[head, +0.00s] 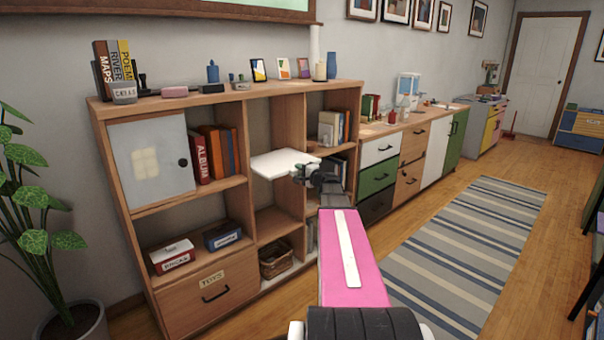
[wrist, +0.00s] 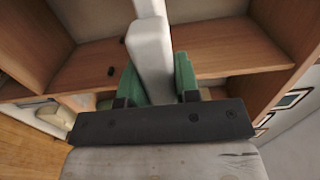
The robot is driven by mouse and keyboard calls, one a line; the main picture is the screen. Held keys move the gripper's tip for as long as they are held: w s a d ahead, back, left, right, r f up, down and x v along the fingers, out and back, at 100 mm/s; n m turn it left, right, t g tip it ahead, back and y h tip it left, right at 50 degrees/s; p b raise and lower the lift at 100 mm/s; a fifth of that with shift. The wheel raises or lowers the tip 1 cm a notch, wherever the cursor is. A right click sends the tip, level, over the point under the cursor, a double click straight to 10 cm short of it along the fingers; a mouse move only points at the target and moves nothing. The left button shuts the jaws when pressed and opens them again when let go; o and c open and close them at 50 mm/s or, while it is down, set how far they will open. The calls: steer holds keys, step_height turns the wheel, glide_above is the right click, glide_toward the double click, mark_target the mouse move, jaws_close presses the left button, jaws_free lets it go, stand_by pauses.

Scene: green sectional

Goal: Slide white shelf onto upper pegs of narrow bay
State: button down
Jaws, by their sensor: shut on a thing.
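The white shelf (head: 283,163) is a thin, roughly level board at the opening of the narrow middle bay (head: 276,213) of the wooden unit. I cannot tell how far it reaches inside. My gripper (head: 308,175) is shut on its front right edge. In the wrist view the green fingers of my gripper (wrist: 157,78) clamp both faces of the white shelf (wrist: 150,45). Small dark spots that look like pegs (wrist: 110,71) show on a wooden panel beside it. The shelf's far end and any pegs behind it are hidden.
Left of the bay are a grey door (head: 150,160) and upright books (head: 213,152). Right of it is a bay with books (head: 333,128). A basket (head: 276,260) sits low in the narrow bay. Several small items stand on top. Floor with a striped rug (head: 470,245) is open at right.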

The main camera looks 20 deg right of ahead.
mark_target(279, 160)
steer(key=shift+d+x, duration=0.15)
steer(key=shift+x, duration=3.55)
steer(key=shift+d+x, duration=0.1)
steer(key=shift+x, duration=3.65)
steer(key=shift+w+f, duration=0.15)
steer(key=shift+f, duration=0.7)
steer(key=shift+c, duration=1.4)
jaws_free()
steer(key=shift+f, duration=0.1)
steer(key=v, duration=1)
steer(key=shift+a, duration=0.15)
